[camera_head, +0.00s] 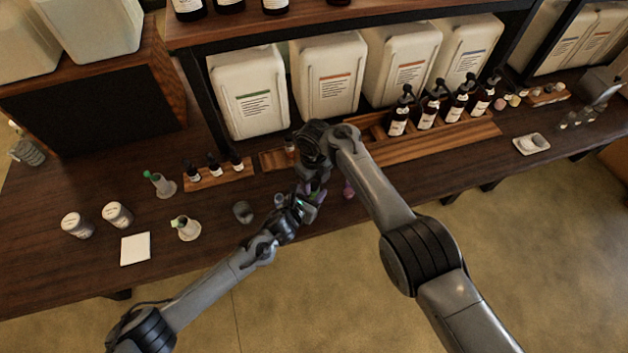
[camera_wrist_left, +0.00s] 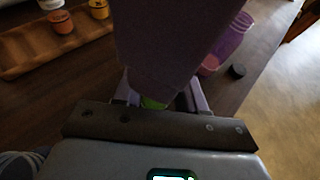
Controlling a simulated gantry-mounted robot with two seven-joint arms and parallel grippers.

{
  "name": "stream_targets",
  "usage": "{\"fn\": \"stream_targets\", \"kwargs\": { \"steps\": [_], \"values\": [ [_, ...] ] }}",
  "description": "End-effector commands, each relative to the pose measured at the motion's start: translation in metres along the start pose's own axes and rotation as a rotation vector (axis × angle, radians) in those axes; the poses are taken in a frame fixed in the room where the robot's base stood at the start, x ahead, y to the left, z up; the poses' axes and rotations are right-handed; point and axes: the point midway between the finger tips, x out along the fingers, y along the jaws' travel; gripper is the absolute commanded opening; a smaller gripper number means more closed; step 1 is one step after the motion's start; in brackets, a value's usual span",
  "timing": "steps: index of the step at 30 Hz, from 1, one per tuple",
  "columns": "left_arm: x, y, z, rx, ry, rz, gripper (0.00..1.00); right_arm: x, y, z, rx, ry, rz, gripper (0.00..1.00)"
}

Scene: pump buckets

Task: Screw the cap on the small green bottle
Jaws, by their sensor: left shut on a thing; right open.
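My left gripper (camera_head: 303,206) is low over the table's front edge, shut on a small green thing, seen as a green patch (camera_wrist_left: 152,103) between its fingers in the left wrist view. I take it to be the green bottle; most of it is hidden. My right gripper (camera_head: 314,182) is open, reaching down from above, close to the left gripper. A large mauve-grey shape covers the upper middle of the left wrist view; I cannot tell whether it is part of my right gripper. No cap can be made out at the bottle's mouth.
A purple container (camera_wrist_left: 234,38) and a small black disc (camera_wrist_left: 238,71) stand right of my left gripper. Small dark bottles (camera_head: 215,165) sit on a wooden tray to the left. Pump bottles (camera_head: 428,113) and white canisters (camera_head: 328,75) stand behind. The front-left table has cups and jars.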

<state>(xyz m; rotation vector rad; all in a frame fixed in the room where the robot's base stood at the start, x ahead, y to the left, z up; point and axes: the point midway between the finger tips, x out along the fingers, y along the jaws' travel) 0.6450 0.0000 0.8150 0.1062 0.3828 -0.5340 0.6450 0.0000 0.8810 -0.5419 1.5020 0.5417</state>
Motion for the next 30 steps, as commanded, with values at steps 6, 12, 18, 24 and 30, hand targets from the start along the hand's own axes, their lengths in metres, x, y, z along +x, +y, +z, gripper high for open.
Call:
{"fn": "stream_targets", "kwargs": {
  "steps": [6, 12, 18, 24, 30],
  "values": [
    [0.0000, -0.0002, -0.0007, 0.000, 0.001, 0.000, 0.00, -0.0001, 0.0001, 0.0000, 0.000, 0.000, 0.000, 0.38],
    [0.0000, -0.0002, -0.0007, 0.000, 0.001, 0.000, 0.00, -0.0003, 0.0001, 0.0000, 0.000, 0.000, 0.000, 0.07],
    [0.0000, -0.0002, -0.0007, 0.000, 0.001, 0.000, 0.00, -0.0003, 0.0000, 0.0001, 0.000, 0.000, 0.000, 0.47],
    [0.0000, -0.0001, -0.0007, 0.000, 0.001, 0.000, 0.00, -0.0003, 0.0000, 0.0001, 0.000, 0.000, 0.000, 0.55],
    [0.0000, -0.0001, -0.0007, 0.000, 0.001, 0.000, 0.00, -0.0040, -0.0001, 0.0004, -0.002, -0.001, 0.001, 0.55]
  ]
}}
